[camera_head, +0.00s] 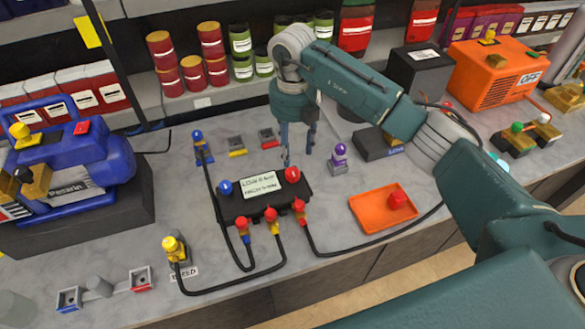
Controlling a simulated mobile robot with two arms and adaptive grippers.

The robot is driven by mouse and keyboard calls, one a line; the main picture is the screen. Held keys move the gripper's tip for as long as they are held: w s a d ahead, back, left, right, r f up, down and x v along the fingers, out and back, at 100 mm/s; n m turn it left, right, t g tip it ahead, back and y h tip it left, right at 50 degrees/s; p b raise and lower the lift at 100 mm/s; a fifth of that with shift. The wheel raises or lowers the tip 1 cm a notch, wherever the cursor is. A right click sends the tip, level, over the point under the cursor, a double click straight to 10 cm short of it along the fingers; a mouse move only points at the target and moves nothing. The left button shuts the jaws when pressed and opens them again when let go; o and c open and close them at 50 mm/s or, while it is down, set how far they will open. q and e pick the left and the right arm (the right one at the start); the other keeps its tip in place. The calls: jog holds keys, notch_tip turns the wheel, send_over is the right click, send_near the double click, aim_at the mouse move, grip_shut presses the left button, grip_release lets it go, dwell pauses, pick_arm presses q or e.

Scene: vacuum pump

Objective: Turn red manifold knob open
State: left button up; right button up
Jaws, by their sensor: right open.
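The manifold is a black box (238,205) with a white label on its top, in the middle of the marble counter. Its red knob (292,174) is at the top right corner and its blue knob (225,187) at the top left. Several hoses with red and yellow fittings leave its front edge. My right gripper (298,156) points down with its fingers apart and empty, right by the red knob at the manifold's back right. I cannot tell whether a finger touches the knob. My left gripper is not in view.
A blue vacuum pump (95,160) stands at the left. An orange tray (370,212) holding a red piece (397,199) lies to the right. A purple-topped fitting (339,155) stands close to the gripper's right. Hoses loop across the front counter. Cans line the shelf behind.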

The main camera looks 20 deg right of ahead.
aim_at(292, 172)
notch_tip(292, 172, down, 8)
jog(key=p, duration=0.2)
jog(key=shift+a+f+p, duration=0.1)
jog(key=shift+f+p, duration=0.15)
jog(key=shift+p, duration=0.1)
jog(key=shift+f, duration=0.45)
jog(key=shift+c, duration=0.5)
jog(key=c, duration=1.1)
jog(key=shift+o, duration=0.2)
